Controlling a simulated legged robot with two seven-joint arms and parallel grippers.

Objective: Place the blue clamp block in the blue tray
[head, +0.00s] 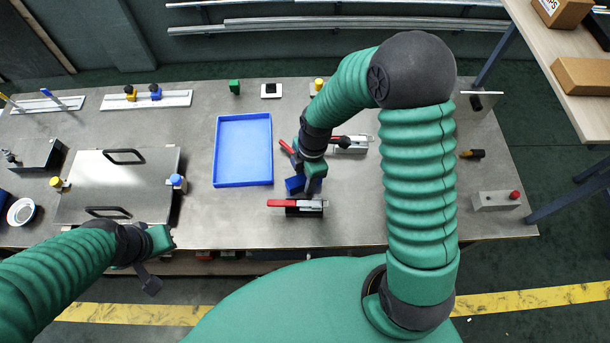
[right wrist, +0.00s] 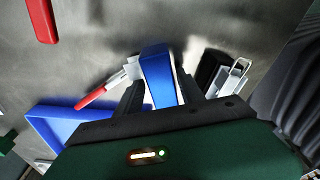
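The blue clamp block (head: 295,185) is in front of the blue tray's right side, near the red-handled clamp. My right gripper (head: 313,187) points down at the block. In the right wrist view the block (right wrist: 158,76) lies between the two fingers (right wrist: 160,95), reaching past their tips; whether both fingers press on it is unclear. The blue tray (head: 243,183) lies flat and empty to the left of this gripper, and its corner shows in the right wrist view (right wrist: 62,122). My left gripper (head: 158,262) is over the table's front left edge; its fingers are not clear.
The red-handled clamp (head: 297,204) is close to my right gripper, and another clamp (head: 350,145) lies behind it. A metal plate with handles (head: 125,185) is left of the tray. A red-button box (head: 496,200) is at right. Bare table lies around the tray.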

